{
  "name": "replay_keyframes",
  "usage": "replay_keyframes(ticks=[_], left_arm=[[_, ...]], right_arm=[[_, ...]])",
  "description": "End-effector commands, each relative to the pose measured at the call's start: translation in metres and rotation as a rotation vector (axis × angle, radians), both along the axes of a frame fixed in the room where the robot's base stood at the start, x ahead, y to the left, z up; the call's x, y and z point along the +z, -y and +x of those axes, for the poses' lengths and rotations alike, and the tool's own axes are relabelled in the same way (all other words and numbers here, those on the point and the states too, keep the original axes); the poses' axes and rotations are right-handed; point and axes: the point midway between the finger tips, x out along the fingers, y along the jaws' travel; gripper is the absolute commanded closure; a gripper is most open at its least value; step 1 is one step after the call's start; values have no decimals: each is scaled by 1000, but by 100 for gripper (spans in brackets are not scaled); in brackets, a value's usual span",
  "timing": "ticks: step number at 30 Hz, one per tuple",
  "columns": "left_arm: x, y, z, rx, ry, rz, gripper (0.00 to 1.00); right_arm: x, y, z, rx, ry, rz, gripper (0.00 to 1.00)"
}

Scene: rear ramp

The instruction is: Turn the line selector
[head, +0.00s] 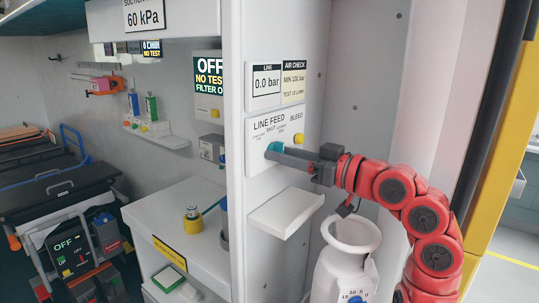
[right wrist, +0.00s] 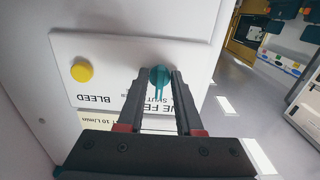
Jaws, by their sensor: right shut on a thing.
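The line selector is a teal knob (head: 275,147) on the white LINE FEED panel (head: 258,126). It also shows in the right wrist view as a round teal knob (right wrist: 160,73) with a narrow grip. My right gripper (head: 279,153) reaches in from the right with its grey fingers at the knob. In the right wrist view its two dark fingers (right wrist: 162,82) are on either side of the knob's grip, shut on it. The fingers hide part of the panel's lettering, so I cannot read the knob's setting. My left gripper is not in view.
A yellow BLEED button (head: 298,138) sits close beside the knob. Above is a LINE display (head: 266,79) reading 0.0 bar. A small white shelf (head: 286,211) juts out below the panel, and a white cylinder (head: 345,262) stands under my right arm.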

Motion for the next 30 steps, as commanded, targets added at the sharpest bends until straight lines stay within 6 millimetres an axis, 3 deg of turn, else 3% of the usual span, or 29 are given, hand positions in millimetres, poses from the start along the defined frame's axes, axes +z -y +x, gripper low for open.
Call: replay_keyframes(ticks=[1, 2, 3, 20, 23, 30], left_arm=[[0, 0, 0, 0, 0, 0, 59], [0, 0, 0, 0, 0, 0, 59], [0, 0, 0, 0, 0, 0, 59], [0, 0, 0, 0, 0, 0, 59], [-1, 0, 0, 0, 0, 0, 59], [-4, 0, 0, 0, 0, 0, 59]], right_arm=[[2, -2, -2, 5, 3, 1, 100], [2, -2, -2, 5, 3, 1, 62], [2, -2, -2, 5, 3, 1, 59], [0, 4, -3, 0, 1, 0, 59], [0, 15, -10, -2, 0, -1, 59], [2, 64, -46, -6, 5, 0, 59]])
